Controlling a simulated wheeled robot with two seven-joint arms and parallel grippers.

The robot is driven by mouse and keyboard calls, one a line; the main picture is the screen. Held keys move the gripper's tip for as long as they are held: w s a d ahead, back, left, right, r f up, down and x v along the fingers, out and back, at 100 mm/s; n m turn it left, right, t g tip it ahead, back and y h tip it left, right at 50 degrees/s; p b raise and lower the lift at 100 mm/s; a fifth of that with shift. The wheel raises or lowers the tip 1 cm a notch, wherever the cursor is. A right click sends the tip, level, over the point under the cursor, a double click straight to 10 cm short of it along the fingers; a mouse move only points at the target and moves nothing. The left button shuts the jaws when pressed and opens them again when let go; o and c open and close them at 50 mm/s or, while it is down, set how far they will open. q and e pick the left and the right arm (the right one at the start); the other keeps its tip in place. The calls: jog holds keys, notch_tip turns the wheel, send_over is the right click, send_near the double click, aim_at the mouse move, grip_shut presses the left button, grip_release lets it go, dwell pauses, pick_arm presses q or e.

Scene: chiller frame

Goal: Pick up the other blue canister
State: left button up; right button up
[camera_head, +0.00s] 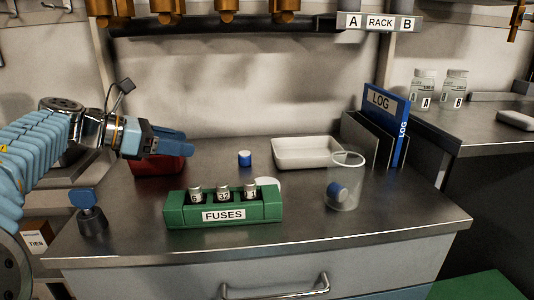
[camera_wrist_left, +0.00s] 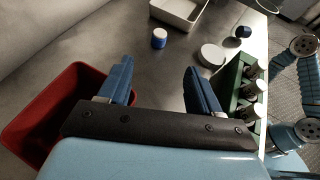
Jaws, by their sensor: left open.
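One blue canister with a white top (camera_head: 245,158) stands upright on the steel counter, left of the white tray. In the left wrist view this canister (camera_wrist_left: 159,38) is ahead of the fingers, between their lines. A second blue canister (camera_head: 336,191) lies tilted inside a clear beaker (camera_head: 347,168) at the right. My left gripper (camera_head: 188,143) is open and empty, above the red bin and left of the standing canister, apart from it. In the left wrist view its two blue fingers (camera_wrist_left: 157,82) are spread wide. My right gripper is out of view.
A green fuse holder (camera_head: 223,218) with several fuses stands in front, with a white disc (camera_head: 267,184) behind it. The red bin (camera_head: 160,165) is under my left gripper. A white tray (camera_head: 307,153) and a rack with a blue LOG binder (camera_head: 383,112) stand at back right.

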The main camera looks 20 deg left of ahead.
pick_arm(q)
send_near(244, 153)
jog(key=shift+x, duration=0.9)
jog(key=x, duration=0.6)
jog(key=shift+c, duration=0.2)
